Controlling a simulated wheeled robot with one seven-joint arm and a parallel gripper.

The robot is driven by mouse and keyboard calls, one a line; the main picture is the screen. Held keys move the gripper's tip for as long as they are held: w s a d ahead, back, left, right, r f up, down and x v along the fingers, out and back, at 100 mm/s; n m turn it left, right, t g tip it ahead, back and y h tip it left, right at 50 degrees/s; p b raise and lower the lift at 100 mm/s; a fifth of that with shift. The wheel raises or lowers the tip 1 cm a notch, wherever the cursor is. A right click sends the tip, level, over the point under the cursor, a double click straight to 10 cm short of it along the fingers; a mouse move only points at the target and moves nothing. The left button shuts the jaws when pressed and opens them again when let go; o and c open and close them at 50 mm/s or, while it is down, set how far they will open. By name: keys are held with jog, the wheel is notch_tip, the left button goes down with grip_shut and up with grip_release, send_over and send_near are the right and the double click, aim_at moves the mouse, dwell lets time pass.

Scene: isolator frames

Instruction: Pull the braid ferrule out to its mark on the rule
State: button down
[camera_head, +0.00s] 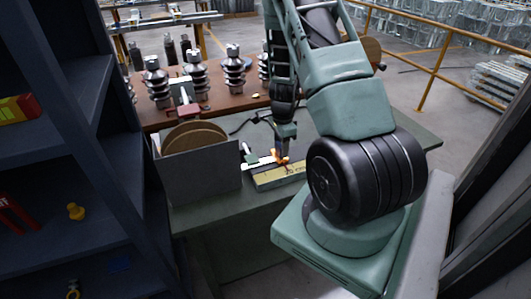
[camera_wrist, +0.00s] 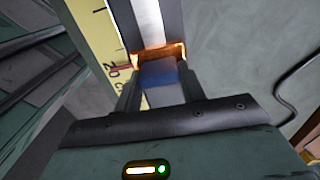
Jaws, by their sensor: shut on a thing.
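My gripper (camera_head: 283,152) points down at the work table and is shut on the copper-coloured braid ferrule (camera_head: 281,161). In the wrist view, the ferrule (camera_wrist: 158,50) is a bright copper band between my fingertips (camera_wrist: 158,62), with a grey and blue block just behind it. The pale braid (camera_wrist: 148,22) runs straight away from the ferrule; in the head view it lies to the left (camera_head: 260,161). The yellow rule (camera_wrist: 97,22) lies alongside, left of my fingers. A red mark (camera_wrist: 123,68) near its printed 20 is close beside my left finger, partly hidden.
A grey upright panel (camera_head: 205,178) with brown discs (camera_head: 193,138) stands left of the rule. Dark insulators (camera_head: 234,72) stand on the brown bench behind. Dark shelving (camera_head: 90,120) is close at the left. A black cable (camera_wrist: 290,85) lies on the table to the right.

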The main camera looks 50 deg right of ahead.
jog(key=shift+s+d, duration=0.35)
jog(key=shift+d, duration=0.25)
jog(key=shift+s+d, duration=0.35)
jog(key=shift+d, duration=0.25)
jog(key=c, duration=0.8)
grip_release()
jog(key=shift+c, duration=0.2)
notch_tip(320, 180, up, 18)
jog(key=b, duration=0.1)
jog(key=shift+f+b, duration=0.25)
jog(key=shift+b, duration=0.05)
